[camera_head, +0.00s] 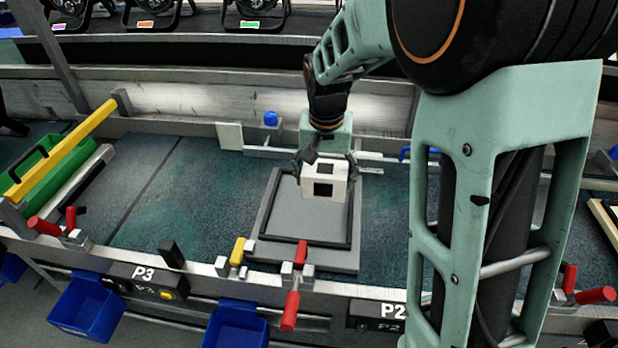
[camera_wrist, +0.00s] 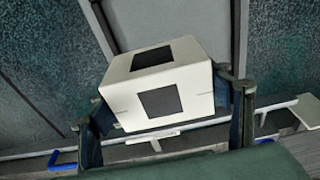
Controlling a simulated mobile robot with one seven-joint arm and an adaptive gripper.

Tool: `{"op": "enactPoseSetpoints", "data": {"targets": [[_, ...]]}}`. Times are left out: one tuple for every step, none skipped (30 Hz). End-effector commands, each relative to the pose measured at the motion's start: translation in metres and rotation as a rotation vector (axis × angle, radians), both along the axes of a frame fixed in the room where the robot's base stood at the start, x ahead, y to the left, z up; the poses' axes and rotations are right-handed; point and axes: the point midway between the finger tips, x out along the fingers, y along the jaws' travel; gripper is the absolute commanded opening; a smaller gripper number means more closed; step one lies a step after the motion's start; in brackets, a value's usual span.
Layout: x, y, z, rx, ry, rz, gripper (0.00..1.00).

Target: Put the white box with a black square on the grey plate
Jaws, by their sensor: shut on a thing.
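The white box with black squares (camera_head: 338,182) is held in my gripper (camera_head: 322,165) over the far part of the grey plate (camera_head: 275,229). In the wrist view the box (camera_wrist: 188,105) sits between the two fingers of my gripper (camera_wrist: 165,115), with one finger at each side. A black square shows on two of its faces, and it looks slightly tilted there. The grey plate has a raised black frame and lies on the dark green table; part of it also shows in the wrist view (camera_wrist: 150,22). The box hides part of the plate, and the gap beneath it is hard to judge.
Red-handled clamps (camera_head: 291,300) and a yellow clamp (camera_head: 237,252) stand at the plate's front edge. A green bin (camera_head: 50,185) with a yellow bar is at the left. Blue bins (camera_head: 88,306) hang in front. The table (camera_head: 185,205) left of the plate is clear.

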Motion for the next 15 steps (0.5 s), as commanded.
{"op": "enactPoseSetpoints", "data": {"targets": [[0.004,0.007,-0.012,-0.001,0.003,0.003,0.37],[0.006,0.01,-0.016,-0.001,0.001,0.002,0.37],[0.008,0.014,-0.021,-0.001,0.001,0.002,0.37],[0.01,0.016,-0.024,-0.001,0.001,0.002,0.37],[0.011,0.018,-0.027,0.0,0.0,0.002,0.37],[0.013,0.021,-0.03,0.0,0.0,0.001,0.37],[0.014,0.022,-0.031,0.0,-0.001,0.001,0.37],[0.014,0.023,-0.032,0.0,-0.001,0.0,0.37],[0.015,0.024,-0.033,0.0,-0.002,0.0,0.37],[0.015,0.024,-0.035,0.0,-0.001,0.0,0.37],[0.016,0.026,-0.037,0.0,-0.001,0.001,0.37],[0.017,0.028,-0.04,0.0,0.0,0.001,0.37],[0.018,0.03,-0.043,0.0,0.0,0.002,0.37],[0.019,0.032,-0.047,0.0,0.0,0.002,0.37],[0.019,0.03,-0.054,-0.001,0.001,0.0,0.37]]}}
